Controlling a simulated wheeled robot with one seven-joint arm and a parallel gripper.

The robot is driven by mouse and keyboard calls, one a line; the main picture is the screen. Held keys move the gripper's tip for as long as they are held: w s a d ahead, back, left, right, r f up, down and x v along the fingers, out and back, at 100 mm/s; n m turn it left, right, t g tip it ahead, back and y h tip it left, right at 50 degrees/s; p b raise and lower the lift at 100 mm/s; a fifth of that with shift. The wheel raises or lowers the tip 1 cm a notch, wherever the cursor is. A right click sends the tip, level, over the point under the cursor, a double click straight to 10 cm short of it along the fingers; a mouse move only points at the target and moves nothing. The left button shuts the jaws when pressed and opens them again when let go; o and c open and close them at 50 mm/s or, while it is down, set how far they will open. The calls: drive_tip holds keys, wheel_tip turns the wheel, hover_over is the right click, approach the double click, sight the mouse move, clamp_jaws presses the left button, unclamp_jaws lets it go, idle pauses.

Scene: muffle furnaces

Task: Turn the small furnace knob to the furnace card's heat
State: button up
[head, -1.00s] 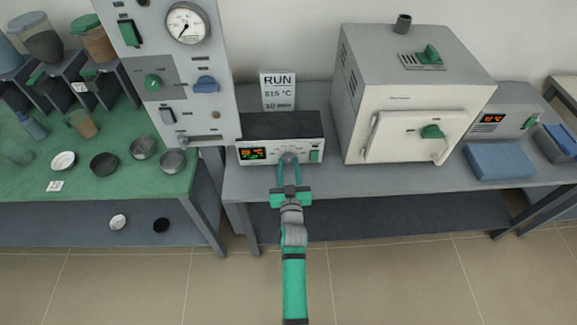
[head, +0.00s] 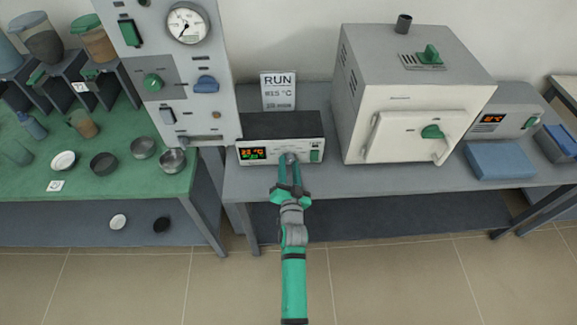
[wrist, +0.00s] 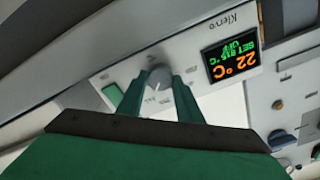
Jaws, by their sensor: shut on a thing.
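The small furnace controller (head: 282,125) is a low box with a dark top and a pale front. Its grey round knob (wrist: 158,76) lies between the two green fingers of my gripper (wrist: 158,89), which is shut on it; the same grip shows in the head view (head: 291,164).
A large muffle furnace (head: 415,105) stands to the right, its door shut. A tall gauge panel (head: 170,65) stands to the left. A green table (head: 120,185) with bowls is at far left. A blue block (head: 498,160) lies at right.

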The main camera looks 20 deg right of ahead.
idle(0.4)
drive_tip(key=o, duration=1)
drive_tip(key=shift+o, duration=0.2)
drive_tip(key=v, duration=1)
drive_tip(key=shift+s, duration=0.4)
drive_tip(key=shift+a, duration=0.1)
